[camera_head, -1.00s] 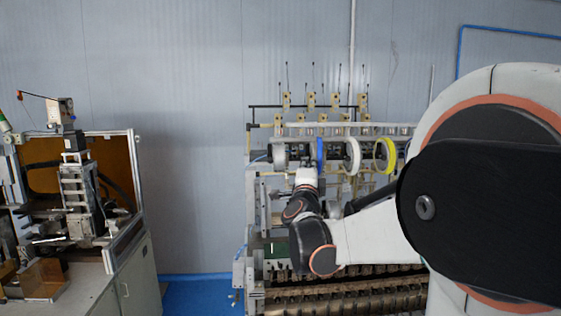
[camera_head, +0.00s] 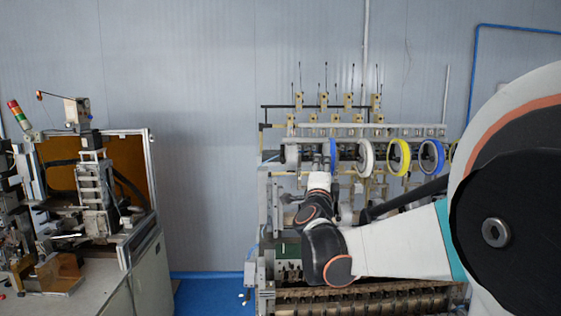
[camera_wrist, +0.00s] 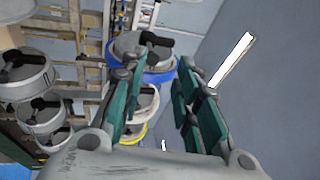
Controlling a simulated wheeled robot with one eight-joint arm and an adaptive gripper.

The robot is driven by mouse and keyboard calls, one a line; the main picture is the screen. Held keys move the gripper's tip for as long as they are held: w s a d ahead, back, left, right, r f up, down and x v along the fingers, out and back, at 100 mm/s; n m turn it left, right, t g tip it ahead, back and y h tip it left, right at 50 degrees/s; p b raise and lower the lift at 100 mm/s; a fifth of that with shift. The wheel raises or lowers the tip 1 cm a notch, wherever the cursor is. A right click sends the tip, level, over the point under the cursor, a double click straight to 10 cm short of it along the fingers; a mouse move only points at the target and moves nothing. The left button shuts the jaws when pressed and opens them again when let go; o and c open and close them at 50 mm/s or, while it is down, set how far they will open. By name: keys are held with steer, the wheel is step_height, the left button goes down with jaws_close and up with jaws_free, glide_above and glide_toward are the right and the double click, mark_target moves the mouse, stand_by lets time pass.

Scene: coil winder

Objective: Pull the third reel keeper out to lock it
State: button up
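The reels hang in a row on the winder (camera_head: 290,190). A blue-rimmed reel (camera_head: 333,157) is nearest my gripper (camera_head: 319,163), with a white reel (camera_head: 366,157) and a yellow reel (camera_head: 399,156) to its right. In the wrist view, my gripper (camera_wrist: 156,70) is open, its green fingers spread with the blue-rimmed reel (camera_wrist: 152,77) beyond and between them. A black keeper (camera_wrist: 152,40) shows on that reel's face. I cannot tell whether the fingers touch it. White (camera_wrist: 147,105) and yellow (camera_wrist: 133,135) reels show below, partly hidden by the fingers.
Another column of reels with black keepers (camera_wrist: 25,75) is at the left of the wrist view. Another blue reel (camera_head: 431,157) hangs farther right. A separate machine (camera_head: 95,190) stands on a bench at the left. A gap with blue floor lies between.

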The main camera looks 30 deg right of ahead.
steer(key=s+a, duration=0.3)
steer(key=shift+s+a+p, duration=0.35)
stand_by(0.4)
